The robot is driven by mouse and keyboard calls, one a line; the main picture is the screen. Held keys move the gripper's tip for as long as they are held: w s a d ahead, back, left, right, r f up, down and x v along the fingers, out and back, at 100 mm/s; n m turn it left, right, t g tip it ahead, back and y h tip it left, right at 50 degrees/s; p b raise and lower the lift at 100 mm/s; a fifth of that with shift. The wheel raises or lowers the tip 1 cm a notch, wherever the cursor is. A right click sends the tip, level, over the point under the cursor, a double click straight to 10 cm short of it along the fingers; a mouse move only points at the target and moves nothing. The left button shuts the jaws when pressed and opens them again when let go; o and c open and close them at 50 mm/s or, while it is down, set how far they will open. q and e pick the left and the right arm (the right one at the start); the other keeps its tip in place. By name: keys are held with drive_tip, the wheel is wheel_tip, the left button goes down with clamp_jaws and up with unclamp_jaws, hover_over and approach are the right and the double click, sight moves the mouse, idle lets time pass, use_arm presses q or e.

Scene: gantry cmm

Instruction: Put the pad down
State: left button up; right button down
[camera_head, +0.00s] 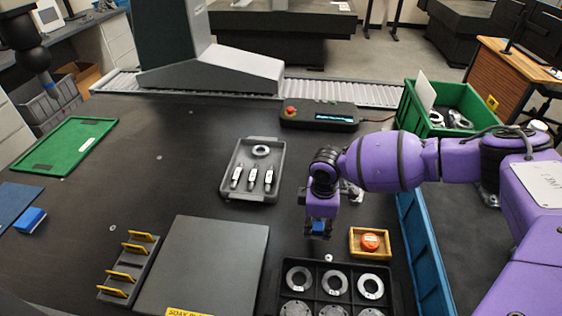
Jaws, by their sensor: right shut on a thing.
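My right gripper (318,233) points down over the dark table, right of the middle, on the end of my purple arm. It is shut on a small blue pad (319,227), which shows between the fingers and is partly hidden by them. The gripper is behind the black tray of rings and left of the small wooden box. I cannot tell whether the pad touches the table. My left gripper is not in view.
A black tray (335,265) of metal rings and a wooden box (356,251) with an orange-red item are close by. A grey tray (226,184), a grey plate (205,262), a yellow-clipped rack (146,268) and a blue block (31,220) lie leftward. The table between grey tray and gripper is clear.

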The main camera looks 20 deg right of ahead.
sight(315, 234)
drive_tip(key=shift+s+a+f, duration=0.1)
drive_tip(key=shift+a+f, duration=0.05)
drive_tip(key=shift+f, duration=0.8)
drive_tip(key=shift+a+f, duration=0.1)
drive_tip(key=shift+f, duration=0.85)
drive_tip(key=c, duration=1.4)
unclamp_jaws()
drive_tip(key=shift+f, duration=0.15)
wheel_tip(315, 234, up, 12)
drive_tip(key=shift+r+p, duration=0.2)
drive_tip(key=shift+p, duration=0.15)
